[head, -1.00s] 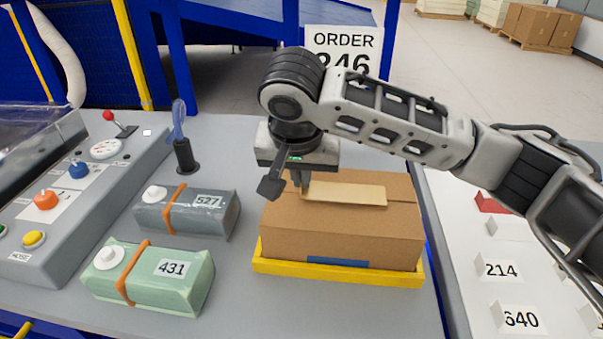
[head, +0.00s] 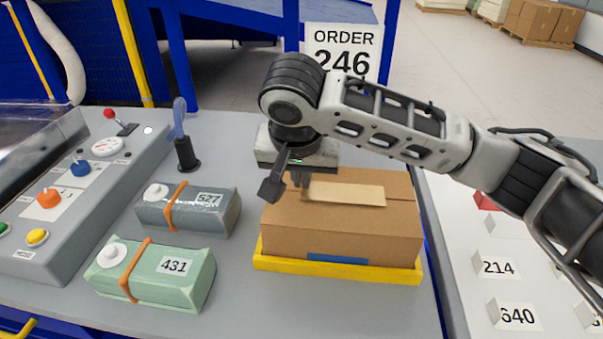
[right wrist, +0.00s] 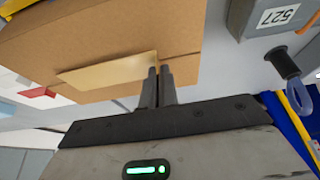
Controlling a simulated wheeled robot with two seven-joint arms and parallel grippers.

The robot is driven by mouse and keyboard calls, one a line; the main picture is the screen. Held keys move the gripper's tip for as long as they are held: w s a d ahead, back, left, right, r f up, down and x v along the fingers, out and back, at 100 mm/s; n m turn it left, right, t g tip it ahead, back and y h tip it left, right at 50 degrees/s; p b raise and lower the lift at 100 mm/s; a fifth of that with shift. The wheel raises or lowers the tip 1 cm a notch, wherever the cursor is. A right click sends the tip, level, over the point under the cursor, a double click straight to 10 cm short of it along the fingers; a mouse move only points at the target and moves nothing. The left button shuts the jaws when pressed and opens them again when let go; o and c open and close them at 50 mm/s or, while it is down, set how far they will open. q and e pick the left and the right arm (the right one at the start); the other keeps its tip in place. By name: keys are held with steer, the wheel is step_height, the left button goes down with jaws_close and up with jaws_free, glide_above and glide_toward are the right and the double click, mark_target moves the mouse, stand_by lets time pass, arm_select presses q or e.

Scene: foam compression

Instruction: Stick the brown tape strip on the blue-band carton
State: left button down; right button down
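The brown tape strip (head: 345,194) lies along the top of the carton (head: 340,235), which has a blue band (head: 338,259) low on its front. The carton sits in a yellow tray (head: 335,270). My right gripper (head: 299,181) points down at the strip's left end. In the right wrist view, its two fingers (right wrist: 159,75) stand close together with a narrow gap, right at the end of the strip (right wrist: 110,72). The fingers look slightly open; whether they still touch the strip is hard to tell. My left gripper is not in view.
A grey pack labelled 527 (head: 205,212) and a green pack labelled 431 (head: 150,275) lie left of the carton. A control panel (head: 75,190) stands at the far left. A sign reading ORDER 246 (head: 341,50) stands behind. A white surface with number cards (head: 497,267) is at the right.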

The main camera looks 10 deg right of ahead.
steer(key=shift+f, duration=0.4)
stand_by(0.9)
steer(key=shift+s+f+p, duration=0.15)
steer(key=shift+f+p, duration=0.05)
steer(key=shift+p, duration=0.35)
stand_by(2.1)
steer(key=c, duration=1.6)
jaws_free()
steer(key=shift+r+p, duration=0.7)
steer(key=shift+r, duration=3.05)
